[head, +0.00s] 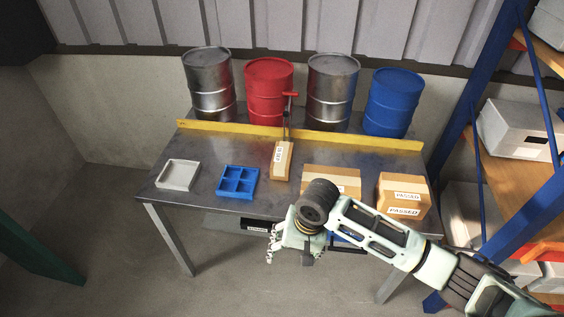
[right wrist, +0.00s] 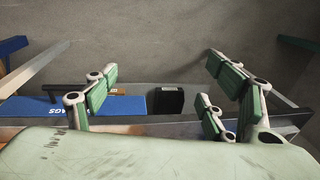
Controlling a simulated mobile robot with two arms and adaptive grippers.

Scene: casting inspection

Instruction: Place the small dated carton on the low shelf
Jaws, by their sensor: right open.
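A small tan carton (head: 282,160) with a white label stands on the grey metal table (head: 212,147), left of two larger tan cartons; its print is too small to read. My right gripper (head: 290,242) is in front of the table's front edge, below and apart from that carton. In the right wrist view its fingers (right wrist: 160,82) are spread, with nothing between them. A dark low shelf (head: 238,222) with a white label shows under the table, partly hidden by my right gripper. My left gripper is out of view.
A carton (head: 325,178) and a carton marked PASSED (head: 404,194) stand at the table's right. A grey tray (head: 178,174) and a blue divided tray (head: 237,181) lie left. Drums, including a red one (head: 268,92), stand behind a yellow rail (head: 220,128). A blue-framed rack (head: 478,90) is right.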

